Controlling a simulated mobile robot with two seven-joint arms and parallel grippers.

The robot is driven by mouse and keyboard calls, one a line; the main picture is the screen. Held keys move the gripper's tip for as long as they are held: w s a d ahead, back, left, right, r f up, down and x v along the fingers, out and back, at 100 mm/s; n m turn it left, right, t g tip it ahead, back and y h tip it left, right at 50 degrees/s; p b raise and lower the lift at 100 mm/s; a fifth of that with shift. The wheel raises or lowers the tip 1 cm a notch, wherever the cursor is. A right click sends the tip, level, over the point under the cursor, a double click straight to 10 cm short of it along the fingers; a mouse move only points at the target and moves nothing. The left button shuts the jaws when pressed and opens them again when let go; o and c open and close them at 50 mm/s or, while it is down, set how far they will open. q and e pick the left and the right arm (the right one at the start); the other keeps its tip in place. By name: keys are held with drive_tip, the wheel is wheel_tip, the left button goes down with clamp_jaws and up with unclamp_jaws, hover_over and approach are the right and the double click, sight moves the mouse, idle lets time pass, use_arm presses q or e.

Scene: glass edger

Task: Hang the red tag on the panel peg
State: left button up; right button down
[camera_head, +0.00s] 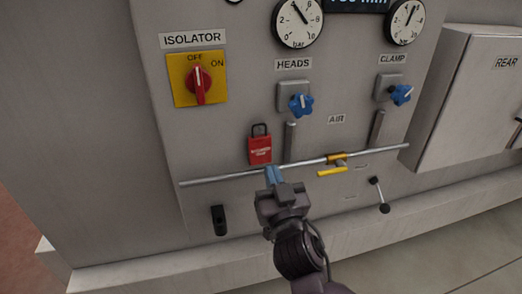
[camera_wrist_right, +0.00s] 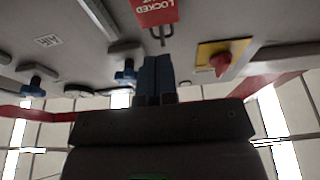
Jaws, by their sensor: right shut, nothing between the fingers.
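The red tag (camera_head: 260,150) is upright against the grey panel, below the yellow isolator plate, with its dark loop at the top. No separate peg shows clearly at the loop, so I cannot tell what bears the tag. The tag also shows upside down in the right wrist view (camera_wrist_right: 155,10), with "LOCKED" on it and its loop pointing at my fingers. My right gripper (camera_head: 273,176) is shut and empty, its blue fingertips just below and right of the tag in the head view. The fingertips also show in the wrist view (camera_wrist_right: 156,72). My left gripper is not in view.
A metal rail (camera_head: 225,178) crosses the panel just below the tag, with a yellow-handled valve (camera_head: 333,171) on it. A red isolator switch (camera_head: 200,86), blue knobs (camera_head: 301,104) and a black handle (camera_head: 219,220) are nearby. A grey box (camera_head: 470,95) juts out at right.

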drive_tip(key=shift+w+a+b, duration=0.15)
drive_tip(key=shift+w+a, duration=0.1)
drive_tip(key=shift+w, duration=0.55)
drive_tip(key=shift+w+a+b, duration=0.15)
drive_tip(key=shift+w+a, duration=0.1)
drive_tip(key=shift+w, duration=0.5)
drive_tip(key=shift+w+a+r, duration=0.1)
drive_tip(key=shift+w+a, duration=0.05)
drive_tip(key=shift+w, duration=0.15)
